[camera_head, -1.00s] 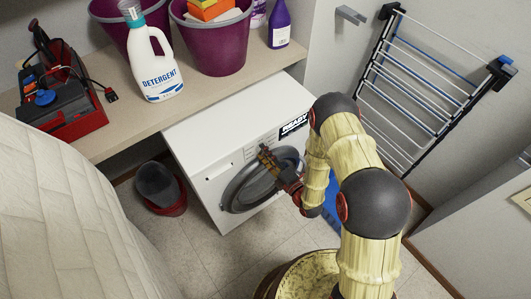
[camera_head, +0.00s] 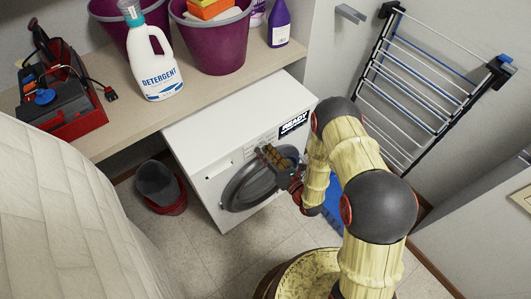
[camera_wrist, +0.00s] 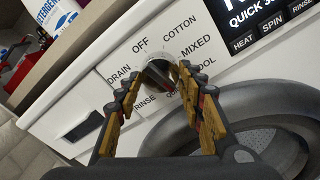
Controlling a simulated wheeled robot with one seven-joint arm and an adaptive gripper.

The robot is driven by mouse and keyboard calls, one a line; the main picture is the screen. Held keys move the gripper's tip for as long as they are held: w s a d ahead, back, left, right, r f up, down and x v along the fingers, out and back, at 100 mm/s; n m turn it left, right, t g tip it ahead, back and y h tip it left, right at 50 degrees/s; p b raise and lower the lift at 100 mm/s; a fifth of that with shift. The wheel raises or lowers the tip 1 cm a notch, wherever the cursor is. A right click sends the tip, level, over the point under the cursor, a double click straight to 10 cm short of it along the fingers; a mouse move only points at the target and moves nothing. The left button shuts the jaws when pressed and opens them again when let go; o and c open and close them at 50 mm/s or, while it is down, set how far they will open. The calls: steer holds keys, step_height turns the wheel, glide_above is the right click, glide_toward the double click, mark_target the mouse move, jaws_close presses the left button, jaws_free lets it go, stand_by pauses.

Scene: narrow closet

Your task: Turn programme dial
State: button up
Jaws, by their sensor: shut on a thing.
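The white washing machine (camera_head: 215,170) stands under the counter, with a round grey door on its front. In the head view my gripper (camera_head: 268,156) is at the upper front of the machine and hides the dial.
A black display (camera_head: 293,123) reading READY is right of the dial. The door (camera_head: 245,188) lies just below my gripper. A detergent bottle (camera_head: 155,60) and purple buckets stand on the counter (camera_head: 110,135). A drying rack (camera_head: 420,85) leans at the right.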

steer(key=n, duration=0.4)
steer(key=shift+f+n, duration=0.15)
steer(key=shift+n, duration=0.15)
steer(key=n, duration=0.4)
steer(key=shift+d+n+b, duration=0.15)
steer(key=shift+n+b, duration=0.15)
steer(key=shift+b, duration=0.1)
steer(key=n, duration=0.3)
steer(key=shift+d+n+b, duration=0.1)
steer(key=shift+n+b, duration=0.2)
steer(key=shift+w+r+n+b, duration=0.15)
steer(key=shift+n+b, duration=0.8)
steer(key=shift+n, duration=2.5)
steer(key=shift+s+r+n+b, duration=0.15)
steer(key=shift+n+b, duration=0.85)
steer(key=shift+n, duration=2.5)
steer(key=shift+w+r+n+b, duration=0.15)
steer(key=shift+n+b, duration=0.8)
steer(key=shift+n, duration=2.5)
steer(key=o, duration=1.1)
steer(key=shift+o, duration=0.2)
